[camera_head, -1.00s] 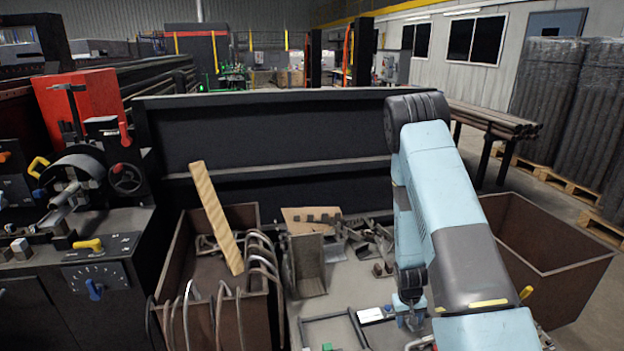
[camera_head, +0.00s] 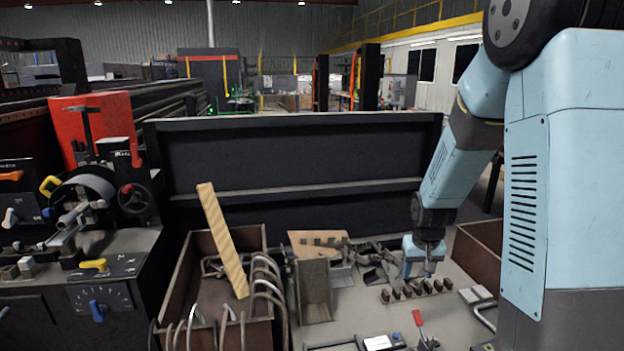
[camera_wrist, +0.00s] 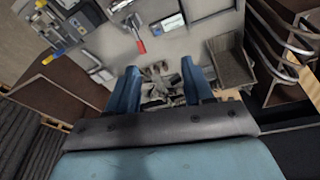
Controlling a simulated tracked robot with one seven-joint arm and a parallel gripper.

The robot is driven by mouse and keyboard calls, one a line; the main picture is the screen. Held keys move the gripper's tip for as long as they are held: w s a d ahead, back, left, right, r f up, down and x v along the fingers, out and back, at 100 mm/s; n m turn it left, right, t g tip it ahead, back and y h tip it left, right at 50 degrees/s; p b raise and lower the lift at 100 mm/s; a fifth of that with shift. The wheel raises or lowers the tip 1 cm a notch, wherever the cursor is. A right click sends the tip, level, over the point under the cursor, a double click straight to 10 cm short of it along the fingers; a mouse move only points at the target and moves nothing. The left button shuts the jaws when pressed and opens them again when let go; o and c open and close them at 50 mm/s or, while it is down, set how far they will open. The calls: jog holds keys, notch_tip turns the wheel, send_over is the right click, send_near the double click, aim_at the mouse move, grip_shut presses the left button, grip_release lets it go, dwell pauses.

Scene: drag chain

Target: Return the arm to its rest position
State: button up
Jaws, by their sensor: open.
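My arm stands at the right in the head view, large and light blue, with its forearm reaching down over the work table (camera_head: 450,325). My gripper (camera_head: 421,270) points down above the back of the table, beside a row of small brown metal pieces (camera_head: 416,290). In the wrist view my gripper (camera_wrist: 160,80) shows two blue fingers spread apart with nothing held between them. Behind and below the fingers, small metal parts (camera_wrist: 160,92) lie on the table. Whether the fingertips touch the table cannot be told.
A brown bin (camera_head: 180,290) with bent hoses and a wooden plank (camera_head: 222,240) stands left. Another brown bin (camera_head: 478,245) is partly hidden behind my arm. A black panel (camera_head: 300,155) rises behind the table. A red-handled tool (camera_head: 420,325) lies in front. A machine (camera_head: 85,240) stands far left.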

jog(key=s+a+r+t, duration=0.1)
jog(key=s+r, duration=0.4)
jog(key=r, duration=0.3)
jog(key=s+a+r+t, duration=0.1)
jog(key=s+r, duration=0.4)
jog(key=r, duration=0.3)
jog(key=s+a+r, duration=0.1)
jog(key=s+r, duration=0.3)
jog(key=s, duration=0.3)
jog(key=s+a+r+t, duration=0.1)
jog(key=s+r, duration=0.3)
jog(key=s, duration=0.3)
jog(key=shift+s+a+r+n+y, duration=0.15)
jog(key=shift+s+r+n+y, duration=0.05)
jog(key=shift+n+y, duration=0.1)
